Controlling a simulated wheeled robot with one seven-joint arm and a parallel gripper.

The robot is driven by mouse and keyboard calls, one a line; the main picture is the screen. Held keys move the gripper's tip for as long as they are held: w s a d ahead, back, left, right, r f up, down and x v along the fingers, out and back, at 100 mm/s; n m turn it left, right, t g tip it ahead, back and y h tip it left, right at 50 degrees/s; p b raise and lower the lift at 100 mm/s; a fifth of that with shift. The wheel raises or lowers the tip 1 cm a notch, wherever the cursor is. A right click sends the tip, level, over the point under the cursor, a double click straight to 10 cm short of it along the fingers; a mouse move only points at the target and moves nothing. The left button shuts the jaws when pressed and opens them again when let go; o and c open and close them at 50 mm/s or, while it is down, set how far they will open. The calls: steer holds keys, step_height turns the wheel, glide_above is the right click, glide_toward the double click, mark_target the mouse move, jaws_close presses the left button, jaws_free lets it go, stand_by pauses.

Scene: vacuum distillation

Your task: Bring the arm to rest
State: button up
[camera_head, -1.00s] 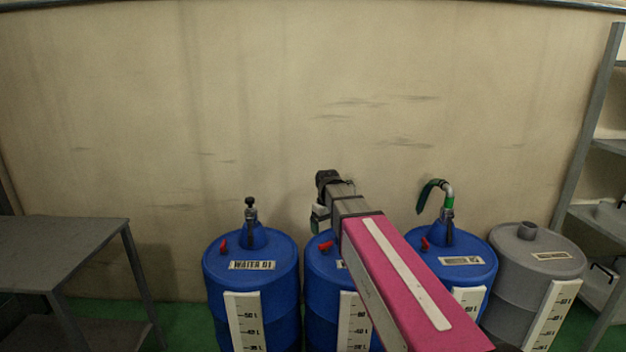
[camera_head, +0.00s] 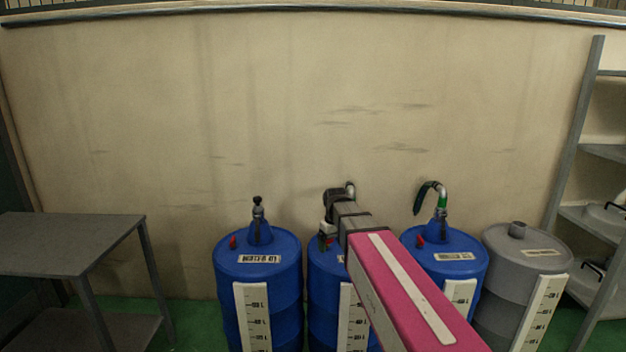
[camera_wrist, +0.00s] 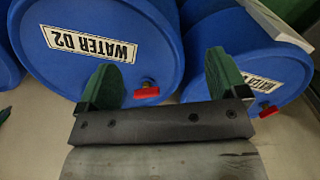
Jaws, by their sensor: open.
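My gripper (camera_wrist: 164,84) shows in the wrist view as two green fingers spread wide apart with nothing between them. Beyond them are a blue barrel labelled WATER 02 (camera_wrist: 52,66), upside down in this view, and another blue barrel (camera_wrist: 262,48) on the right. Each has a small red tap or valve near the fingers. In the head view my pink arm reaches forward over the middle blue barrel (camera_head: 324,290) and partly hides it. The gripper end there is small and dark, so its gap to the barrel is unclear.
A left blue barrel (camera_head: 257,285), a right blue barrel (camera_head: 452,262) with a hooked green-tipped pipe (camera_head: 440,195), and a grey barrel (camera_head: 525,260) stand in a row by the wall. A grey table (camera_head: 65,240) is at left, a shelf rack (camera_head: 572,140) at right.

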steer(key=s+d+f+m, duration=0.5)
steer(key=s+d+f, duration=0.6)
steer(key=s+f, duration=0.4)
steer(key=shift+s+d, duration=0.25)
steer(key=shift+s, duration=0.05)
stand_by(0.4)
